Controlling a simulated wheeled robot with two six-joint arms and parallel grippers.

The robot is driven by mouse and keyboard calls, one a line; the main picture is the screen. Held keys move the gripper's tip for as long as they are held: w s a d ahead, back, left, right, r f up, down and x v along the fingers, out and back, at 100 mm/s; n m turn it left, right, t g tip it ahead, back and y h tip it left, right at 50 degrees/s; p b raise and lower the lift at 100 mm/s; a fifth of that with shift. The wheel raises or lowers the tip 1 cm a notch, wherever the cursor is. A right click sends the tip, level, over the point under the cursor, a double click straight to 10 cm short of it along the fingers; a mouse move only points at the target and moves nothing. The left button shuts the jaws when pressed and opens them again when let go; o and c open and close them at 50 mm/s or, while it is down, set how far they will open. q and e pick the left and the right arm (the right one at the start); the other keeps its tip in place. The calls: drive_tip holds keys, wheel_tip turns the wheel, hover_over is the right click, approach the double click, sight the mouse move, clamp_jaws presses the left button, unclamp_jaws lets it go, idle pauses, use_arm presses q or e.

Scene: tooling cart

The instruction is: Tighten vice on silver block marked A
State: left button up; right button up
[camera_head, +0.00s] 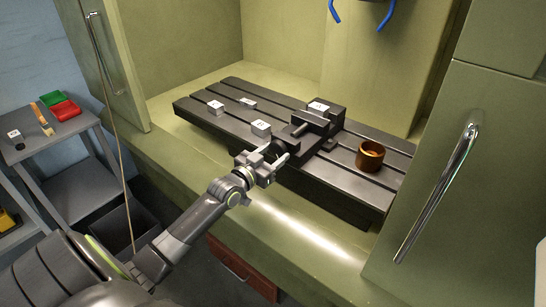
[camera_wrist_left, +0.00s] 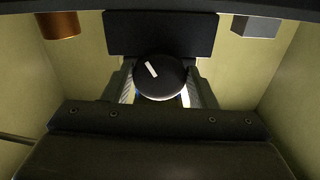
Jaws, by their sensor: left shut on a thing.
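The dark vice (camera_head: 308,124) stands on the slotted table, with a pale-topped silver block (camera_head: 319,106) at its far end. The block's mark is too small to read, and I cannot tell how firmly the jaws hold it. My left gripper (camera_head: 272,160) is at the near end of the vice screw. In the left wrist view its fingers (camera_wrist_left: 161,88) lie on both sides of a round black knob (camera_wrist_left: 160,77) with a white stripe, shut on it. The vice body (camera_wrist_left: 160,33) is a dark plate behind the knob. My right gripper is not in view.
Silver blocks (camera_head: 261,128) (camera_head: 216,107) (camera_head: 249,102) lie on the slotted table (camera_head: 345,180) left of the vice. A copper cup (camera_head: 370,155) stands to its right. A cabinet door with a handle (camera_head: 437,195) is at right. A grey cart (camera_head: 70,140) holds items at left.

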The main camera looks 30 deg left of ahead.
use_arm(q)
drive_tip(key=shift+a+m+b, duration=0.1)
drive_tip(key=shift+m+b, duration=1.5)
drive_tip(key=shift+m, duration=0.7)
drive_tip(key=o, duration=1)
drive_tip(key=shift+c, duration=0.2)
